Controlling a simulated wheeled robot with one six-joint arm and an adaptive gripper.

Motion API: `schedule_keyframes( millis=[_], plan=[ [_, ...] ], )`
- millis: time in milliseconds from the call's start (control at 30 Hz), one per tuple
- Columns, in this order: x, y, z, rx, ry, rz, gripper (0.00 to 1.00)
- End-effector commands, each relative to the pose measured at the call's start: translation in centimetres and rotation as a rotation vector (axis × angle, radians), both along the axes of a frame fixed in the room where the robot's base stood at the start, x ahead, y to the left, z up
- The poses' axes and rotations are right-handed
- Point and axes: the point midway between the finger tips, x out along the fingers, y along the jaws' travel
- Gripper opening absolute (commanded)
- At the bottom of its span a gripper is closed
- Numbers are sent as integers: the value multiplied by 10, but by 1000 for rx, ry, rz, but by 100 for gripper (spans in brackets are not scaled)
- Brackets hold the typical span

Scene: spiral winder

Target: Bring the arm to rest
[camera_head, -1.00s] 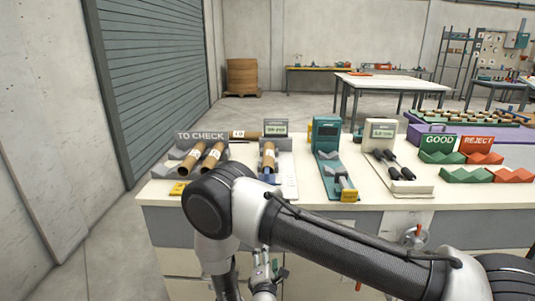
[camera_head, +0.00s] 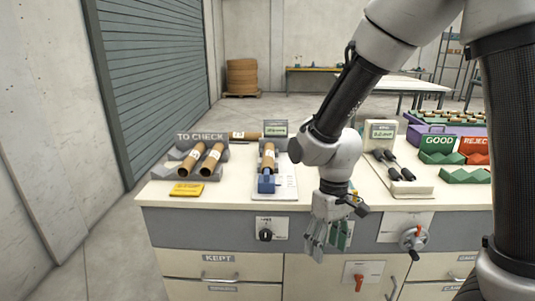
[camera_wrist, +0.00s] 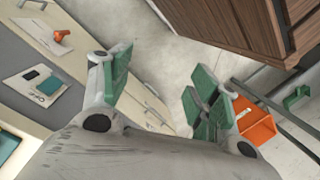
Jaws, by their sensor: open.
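My gripper (camera_head: 326,236) hangs down in front of the workbench in the head view, fingers pointing toward the floor. In the wrist view my gripper (camera_wrist: 158,95) shows its two green-padded fingers spread wide apart with nothing between them. My arm reaches in from the right of the head view, rises past the top edge, and comes back down to the gripper. It hides part of the bench's middle, including most of the device behind it.
The bench (camera_head: 235,200) holds cardboard tubes (camera_head: 190,160) at the TO CHECK sign (camera_head: 202,137), a measuring stand (camera_head: 268,182), a GOOD tray (camera_head: 440,156) and a REJECT tray (camera_head: 474,150). Floor lies open at the left.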

Motion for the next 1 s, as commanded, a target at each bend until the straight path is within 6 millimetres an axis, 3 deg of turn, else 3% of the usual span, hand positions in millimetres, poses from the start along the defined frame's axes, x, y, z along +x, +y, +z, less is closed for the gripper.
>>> schedule_keyframes(
  millis=[33,200,400,500,733,1000],
  plan=[
    [-4,-22,25,-7,-9,-45,61],
    [-28,-95,91,-43,-54,-176,61],
    [-56,-164,148,-31,-221,-312,61],
    [-67,-187,171,-7,-335,-393,61],
    [-85,-217,207,27,-516,-535,61],
    [-87,-224,209,21,-525,-569,61]
  ],
)
